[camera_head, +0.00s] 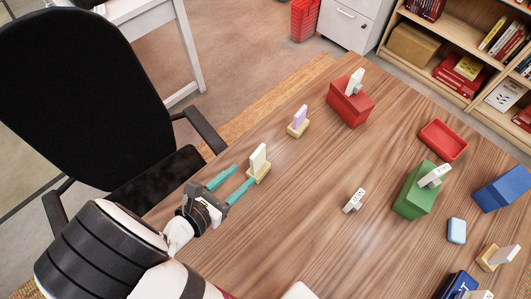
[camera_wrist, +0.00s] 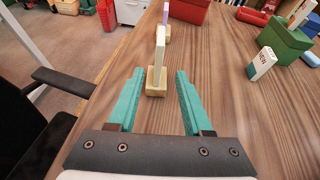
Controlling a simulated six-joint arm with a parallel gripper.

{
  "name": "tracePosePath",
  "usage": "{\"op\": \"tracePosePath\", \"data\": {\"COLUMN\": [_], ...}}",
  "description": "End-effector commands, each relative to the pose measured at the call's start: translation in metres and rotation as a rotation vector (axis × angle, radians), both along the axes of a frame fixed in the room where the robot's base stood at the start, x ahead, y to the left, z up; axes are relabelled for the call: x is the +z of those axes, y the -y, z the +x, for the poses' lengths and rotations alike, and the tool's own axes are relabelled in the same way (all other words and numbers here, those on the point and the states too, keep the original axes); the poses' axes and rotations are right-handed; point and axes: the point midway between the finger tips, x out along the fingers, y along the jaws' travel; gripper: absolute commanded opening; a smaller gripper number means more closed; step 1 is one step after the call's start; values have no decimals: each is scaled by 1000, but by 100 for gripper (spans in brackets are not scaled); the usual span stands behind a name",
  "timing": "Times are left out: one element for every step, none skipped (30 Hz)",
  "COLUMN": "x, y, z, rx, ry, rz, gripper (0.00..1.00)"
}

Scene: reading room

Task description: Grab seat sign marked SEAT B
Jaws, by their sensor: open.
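A cream sign (camera_head: 258,158) stands upright in a wooden base on the table, just ahead of my gripper (camera_head: 243,176). In the wrist view the cream sign (camera_wrist: 160,46) is seen nearly edge-on, with its base (camera_wrist: 156,82) between and near the open teal fingertips (camera_wrist: 160,74). A lilac sign (camera_head: 300,117) in a similar base stands farther back. Another pale sign (camera_head: 502,256) in a wooden base stands at the right. I cannot read a seat letter on any of these, so I cannot tell which is SEAT B. My gripper is open and holds nothing.
A red box (camera_head: 349,106) and a green box (camera_head: 410,200) each carry a white marked piece. A small lettered white piece (camera_head: 354,201) stands mid-table. A red tray (camera_head: 443,139) and blue box (camera_head: 503,189) are at right. A black chair (camera_head: 80,95) adjoins the left edge.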

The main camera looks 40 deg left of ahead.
Motion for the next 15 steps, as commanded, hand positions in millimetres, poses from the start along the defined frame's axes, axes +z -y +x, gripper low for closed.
{"op": "tracePosePath", "data": {"x": [-5, -7, -10, -11, -12, -14, -16, -19, -23, -26, -28, -31, -33, -34, -35], "y": [0, -2, -3, -4, -4, -5, -6, -7, -8, -10, -12, -13, -13, -14, -15], "z": [11, 17, 23, 27, 30, 33, 38, 42, 50, 56, 61, 68, 72, 75, 78], "rx": [-5, -5, -4, -4, -4, -4, -4, -5, -7, -7, -6, -6, -6, -6, -4], "ry": [0, -1, -1, -1, -1, -1, -1, -1, -1, -1, -2, -2, -2, -2, -2], "rz": [-3, -2, 0, 1, 1, 1, 0, 0, 0, 1, 1, 1, 1, 1, 1], "gripper": [50, 50, 50, 50, 50, 50, 50, 50, 50, 50, 50, 50, 50, 50, 50]}}
